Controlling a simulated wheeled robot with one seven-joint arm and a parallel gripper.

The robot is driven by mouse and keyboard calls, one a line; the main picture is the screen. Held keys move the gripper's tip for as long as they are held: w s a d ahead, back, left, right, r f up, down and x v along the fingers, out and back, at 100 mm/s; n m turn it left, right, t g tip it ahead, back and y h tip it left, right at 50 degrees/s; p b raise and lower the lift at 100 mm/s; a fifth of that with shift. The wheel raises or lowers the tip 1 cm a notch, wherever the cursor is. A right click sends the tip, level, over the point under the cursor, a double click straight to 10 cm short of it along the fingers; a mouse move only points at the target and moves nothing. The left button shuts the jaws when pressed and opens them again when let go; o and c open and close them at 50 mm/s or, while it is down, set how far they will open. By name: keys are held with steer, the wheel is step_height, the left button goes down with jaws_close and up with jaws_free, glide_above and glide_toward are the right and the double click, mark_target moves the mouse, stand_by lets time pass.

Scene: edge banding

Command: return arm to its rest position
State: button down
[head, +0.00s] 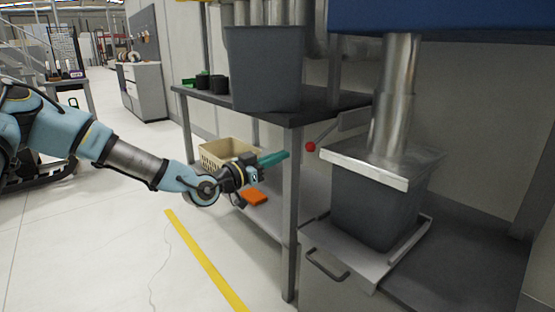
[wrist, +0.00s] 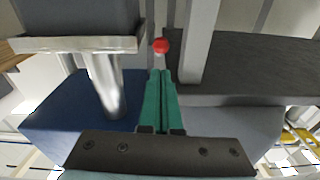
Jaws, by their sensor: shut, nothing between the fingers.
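A lever with a red ball knob (head: 311,146) is to the right of the fingertips in the head view. The red knob also shows in the wrist view (wrist: 161,46), just beyond the fingertips; a small gap seems to separate them.
A dark workbench (head: 345,99) carries a grey bin (head: 264,70). A beige basket (head: 229,150) and an orange item (head: 253,196) are on its lower shelf. A second grey bin (head: 375,206) stands under a metal duct (head: 394,95) at right. Open floor (head: 110,235) lies left.

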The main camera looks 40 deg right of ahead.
steer(key=shift+a, duration=0.4)
